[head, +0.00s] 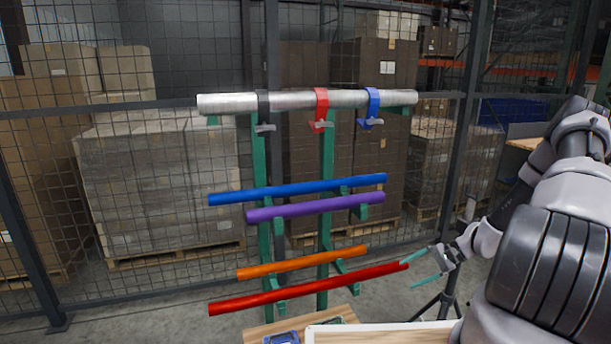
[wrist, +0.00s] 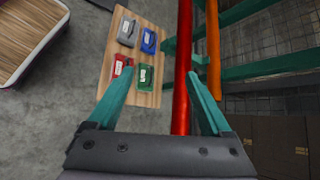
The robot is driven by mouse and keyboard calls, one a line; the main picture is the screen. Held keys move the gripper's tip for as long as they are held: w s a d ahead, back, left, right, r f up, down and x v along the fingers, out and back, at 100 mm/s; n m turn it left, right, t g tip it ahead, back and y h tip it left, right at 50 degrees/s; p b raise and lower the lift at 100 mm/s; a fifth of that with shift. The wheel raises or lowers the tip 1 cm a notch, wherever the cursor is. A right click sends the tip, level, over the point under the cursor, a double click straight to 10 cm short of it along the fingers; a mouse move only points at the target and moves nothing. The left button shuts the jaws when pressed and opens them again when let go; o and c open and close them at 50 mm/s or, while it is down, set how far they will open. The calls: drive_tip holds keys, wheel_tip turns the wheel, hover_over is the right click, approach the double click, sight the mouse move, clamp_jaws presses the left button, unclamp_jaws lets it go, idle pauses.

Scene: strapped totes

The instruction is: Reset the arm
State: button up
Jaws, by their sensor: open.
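My gripper (head: 409,275) is open at the right end of the red bar (head: 300,289), the lowest bar on the green rack (head: 265,240). In the wrist view, my gripper (wrist: 160,74) has its two teal fingers spread. The red bar (wrist: 180,90) shows close to the inner side of the right finger. Whether it lies between the fingers or beyond them, and whether they touch, I cannot tell. Nothing is visibly held.
Orange (head: 300,263), purple (head: 315,207) and blue (head: 300,189) bars rest on the rack. A metal pipe (head: 240,103) on top carries black, red (head: 321,105) and blue straps. Several coloured boxes lie on a wooden board (wrist: 153,98) below. A mesh fence stands behind.

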drive_tip(key=s+a+r+n+h, duration=0.1)
drive_tip(key=a+r+n+h, duration=0.15)
drive_tip(key=r, duration=1.35)
drive_tip(key=s+a+r+n+h, duration=0.1)
drive_tip(key=r+n+h, duration=0.25)
drive_tip(key=r, duration=1.25)
drive_tip(key=s+a+r+t+h, duration=0.1)
drive_tip(key=s+a+r+t, duration=0.1)
drive_tip(key=s+r, duration=0.8)
drive_tip(key=s+a+r+n+t+h, duration=0.1)
drive_tip(key=s+a+r+t, duration=0.2)
drive_tip(key=s+r, duration=0.7)
drive_tip(key=shift+a, duration=0.45)
drive_tip(key=shift+r, duration=0.1)
